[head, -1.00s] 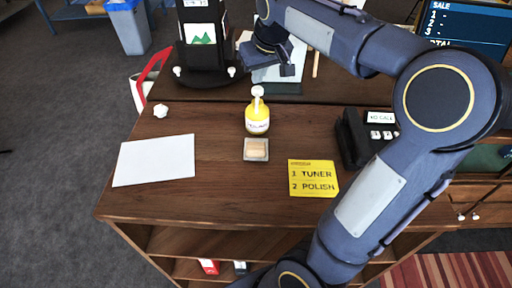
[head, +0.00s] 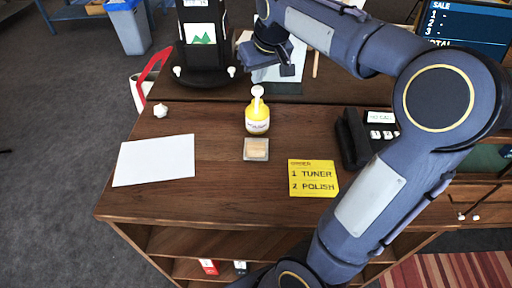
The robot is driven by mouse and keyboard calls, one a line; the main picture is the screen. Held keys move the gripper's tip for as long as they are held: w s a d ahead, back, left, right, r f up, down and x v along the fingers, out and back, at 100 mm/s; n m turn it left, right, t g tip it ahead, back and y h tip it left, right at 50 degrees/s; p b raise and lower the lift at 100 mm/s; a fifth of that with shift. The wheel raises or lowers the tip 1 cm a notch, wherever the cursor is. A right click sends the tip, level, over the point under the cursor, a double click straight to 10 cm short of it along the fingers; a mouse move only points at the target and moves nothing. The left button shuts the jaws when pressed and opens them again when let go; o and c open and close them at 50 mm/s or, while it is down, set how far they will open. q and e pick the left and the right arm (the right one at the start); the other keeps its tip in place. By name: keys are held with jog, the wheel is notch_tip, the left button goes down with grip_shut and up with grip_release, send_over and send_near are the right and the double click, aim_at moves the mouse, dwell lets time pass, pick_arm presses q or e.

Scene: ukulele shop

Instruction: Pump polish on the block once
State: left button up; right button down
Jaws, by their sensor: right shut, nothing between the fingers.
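A yellow polish bottle (head: 257,119) with a white pump top stands upright on the brown counter. The block (head: 256,149), pale tan in a small grey tray, lies just in front of the bottle. My right gripper (head: 246,62) is shut and empty, behind and above the bottle, apart from the pump top. My right arm covers much of the right side. My left gripper does not show.
A yellow note (head: 313,178) reading "1 TUNER 2 POLISH" lies right of the block. A white sheet (head: 154,160) and a small white knob-like object (head: 160,110) lie to the left. A black stand (head: 203,72) is at the back, and a black card terminal (head: 366,137) is at the right.

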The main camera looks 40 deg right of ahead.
jog(key=shift+f, duration=0.15)
jog(key=shift+f+b, duration=1.1)
jog(key=shift+f, duration=0.2)
jog(key=shift+r+p, duration=1.2)
jog(key=shift+r, duration=0.2)
